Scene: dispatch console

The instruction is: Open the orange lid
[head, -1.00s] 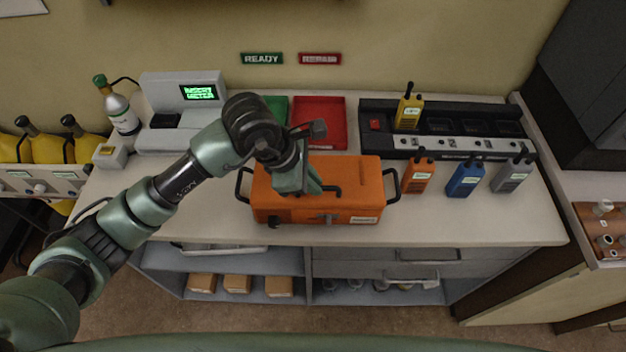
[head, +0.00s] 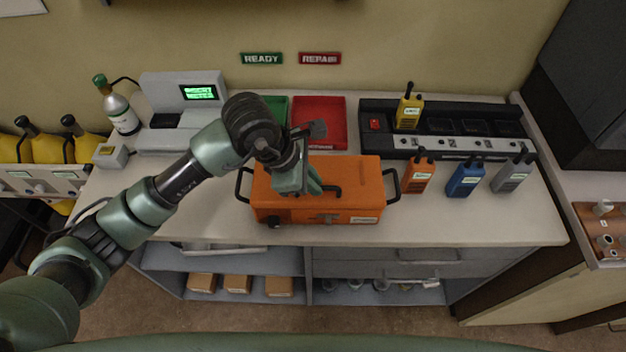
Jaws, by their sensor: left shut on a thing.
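The orange lid (head: 350,170) tops an orange case with black side handles, a front latch and a white label, and lies closed on the bench. A dark handle (head: 334,189) sticks up on the lid. My left gripper (head: 314,188) is over the middle of the lid and shut on this handle. Its fingers and wrist hide the handle's left part and some of the lid. My right gripper is not in the head view.
Right of the case stand an orange radio (head: 420,173), a blue radio (head: 466,180) and a grey radio (head: 511,174). Behind are a red tray (head: 320,122), a partly hidden green tray (head: 277,106) and a black charger (head: 374,112) with a yellow radio (head: 409,108).

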